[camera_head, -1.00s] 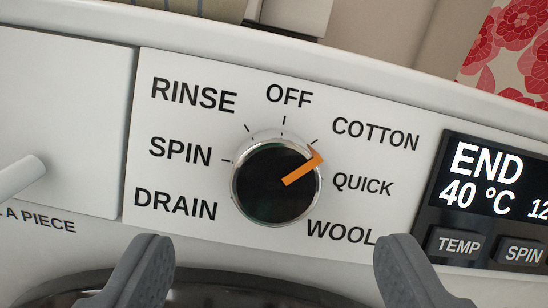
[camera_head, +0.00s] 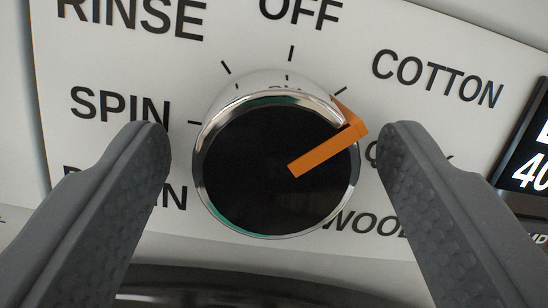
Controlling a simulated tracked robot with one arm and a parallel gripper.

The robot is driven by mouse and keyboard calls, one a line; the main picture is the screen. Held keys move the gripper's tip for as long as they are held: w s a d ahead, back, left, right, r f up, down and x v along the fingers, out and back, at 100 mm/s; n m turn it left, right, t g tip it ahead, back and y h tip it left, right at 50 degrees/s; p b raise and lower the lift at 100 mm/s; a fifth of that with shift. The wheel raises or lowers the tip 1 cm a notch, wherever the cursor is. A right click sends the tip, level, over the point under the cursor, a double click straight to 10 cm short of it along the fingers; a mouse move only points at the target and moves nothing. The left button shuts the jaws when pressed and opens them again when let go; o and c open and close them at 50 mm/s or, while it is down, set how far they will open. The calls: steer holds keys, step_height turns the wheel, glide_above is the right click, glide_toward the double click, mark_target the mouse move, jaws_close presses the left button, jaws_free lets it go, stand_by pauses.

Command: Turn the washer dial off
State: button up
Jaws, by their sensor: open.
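The washer dial (camera_head: 262,188) is a round black knob with a chrome rim on the white panel. Its orange pointer (camera_head: 325,150) points to the upper right, between the COTTON and QUICK labels, with its tip near the right finger. The OFF label (camera_head: 302,12) and its tick mark sit at the top, above the dial. My gripper (camera_head: 277,150) is open, with one grey finger on each side of the dial. A gap shows between the left finger and the rim. The right finger is close to the pointer tip; I cannot tell whether it touches. The fingers partly cover DRAIN and QUICK.
Other printed labels are SPIN (camera_head: 118,105), RINSE (camera_head: 130,18), COTTON (camera_head: 437,78) and WOOL (camera_head: 368,225). The dark display (camera_head: 530,150) is at the right edge. A dark curved part of the washer (camera_head: 270,290) lies below the panel.

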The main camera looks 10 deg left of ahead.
steer(key=c, duration=1)
steer(key=shift+o, duration=0.2)
steer(key=shift+n, duration=0.4)
steer(key=shift+n+y+p, duration=0.5)
steer(key=shift+n+p, duration=0.05)
steer(key=shift+n, duration=0.55)
steer(key=n+g+y, duration=0.1)
steer(key=n, duration=0.3)
steer(key=shift+d+r+n+p, duration=0.1)
steer(key=shift+r+n+p, duration=0.05)
steer(key=shift+n+p, duration=0.25)
steer(key=shift+n+g+y, duration=0.3)
steer(key=shift+n+g, duration=0.1)
steer(key=shift+n, duration=0.9)
